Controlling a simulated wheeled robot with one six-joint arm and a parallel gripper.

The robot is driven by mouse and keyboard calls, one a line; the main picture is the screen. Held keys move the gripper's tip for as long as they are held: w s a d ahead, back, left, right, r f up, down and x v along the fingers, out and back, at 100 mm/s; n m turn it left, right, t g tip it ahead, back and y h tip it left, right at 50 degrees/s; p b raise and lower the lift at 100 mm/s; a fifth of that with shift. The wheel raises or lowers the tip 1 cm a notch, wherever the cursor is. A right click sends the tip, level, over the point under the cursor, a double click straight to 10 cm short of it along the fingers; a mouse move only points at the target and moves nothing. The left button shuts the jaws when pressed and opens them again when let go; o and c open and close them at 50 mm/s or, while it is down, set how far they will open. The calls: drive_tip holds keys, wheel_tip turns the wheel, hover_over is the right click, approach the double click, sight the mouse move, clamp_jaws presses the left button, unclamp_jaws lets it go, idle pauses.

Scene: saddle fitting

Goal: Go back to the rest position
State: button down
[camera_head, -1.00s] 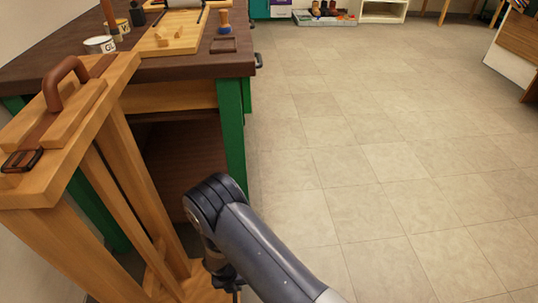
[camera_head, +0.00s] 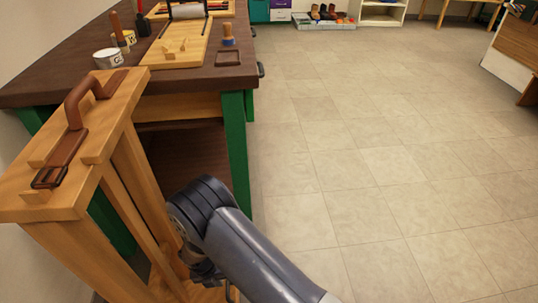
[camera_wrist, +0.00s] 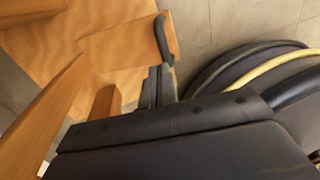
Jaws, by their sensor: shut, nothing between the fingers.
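My gripper (camera_head: 207,272) hangs low beside the wooden stand in the head view, below the dark joint of my arm, and is partly hidden. In the wrist view my gripper (camera_wrist: 157,88) shows as dark narrow fingers, shut with nothing held. The wooden stand (camera_head: 50,200) is at the left. On its top lie a brown strap with a dark buckle (camera_head: 48,178) and an arched brown handle (camera_head: 88,97). My gripper is apart from both, well below the top.
A dark-topped workbench (camera_head: 185,85) with green legs stands behind the stand. Tiled floor (camera_head: 370,140) is clear at right. Shelves stand far back.

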wheel_tip(320, 180, up, 9)
drive_tip(key=a+p, duration=0.1)
drive_tip(key=p, duration=0.1)
drive_tip(key=shift+f, duration=0.15)
